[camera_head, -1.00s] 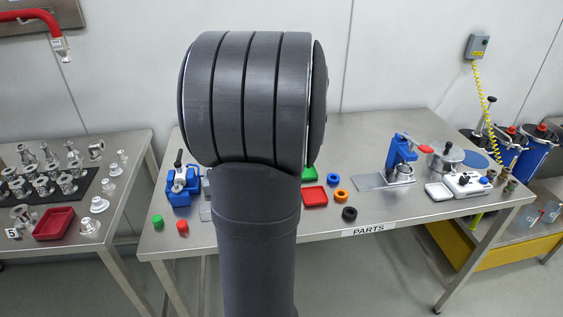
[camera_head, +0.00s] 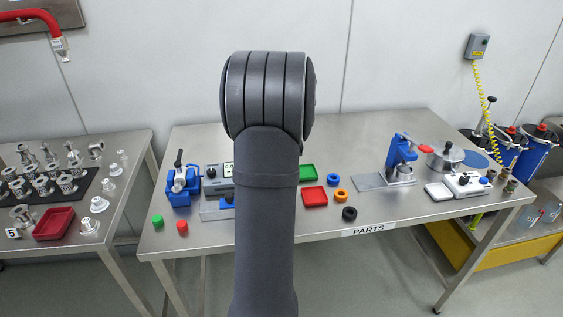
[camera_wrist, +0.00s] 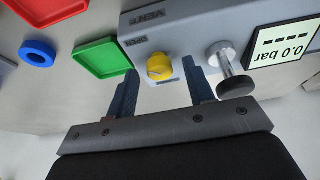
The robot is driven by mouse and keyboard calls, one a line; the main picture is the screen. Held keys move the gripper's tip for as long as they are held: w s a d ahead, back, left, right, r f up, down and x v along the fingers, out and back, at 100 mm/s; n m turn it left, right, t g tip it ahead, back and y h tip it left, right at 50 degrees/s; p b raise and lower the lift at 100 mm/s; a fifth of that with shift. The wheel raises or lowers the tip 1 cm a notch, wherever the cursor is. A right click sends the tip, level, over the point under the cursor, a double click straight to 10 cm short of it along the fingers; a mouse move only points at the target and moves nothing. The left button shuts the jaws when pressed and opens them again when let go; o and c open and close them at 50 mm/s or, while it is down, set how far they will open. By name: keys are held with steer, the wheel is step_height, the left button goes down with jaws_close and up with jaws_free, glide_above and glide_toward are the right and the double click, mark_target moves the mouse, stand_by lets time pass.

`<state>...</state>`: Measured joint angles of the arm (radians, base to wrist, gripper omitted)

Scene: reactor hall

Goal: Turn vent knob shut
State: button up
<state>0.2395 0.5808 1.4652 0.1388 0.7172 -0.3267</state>
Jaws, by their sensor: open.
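The vent knob is a small yellow knob (camera_wrist: 159,67) on the front of a grey box (camera_wrist: 185,25), which shows upside down in the wrist view. The words VENT and OPEN are printed on the box near it. My gripper (camera_wrist: 158,72) is open, with one finger on each side of the knob in the picture; I cannot tell whether either finger touches it.
A steel plunger with a black end (camera_wrist: 235,78) sticks out right beside the right finger. A display (camera_wrist: 284,46) reads 0.0 bar. A green tray (camera_wrist: 103,56), a blue ring (camera_wrist: 37,53) and a red tray (camera_wrist: 45,8) lie to the left. A blue vise (camera_head: 182,185) stands left of the box.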

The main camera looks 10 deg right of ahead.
steer(key=shift+c, duration=0.5)
steer(key=c, duration=0.9)
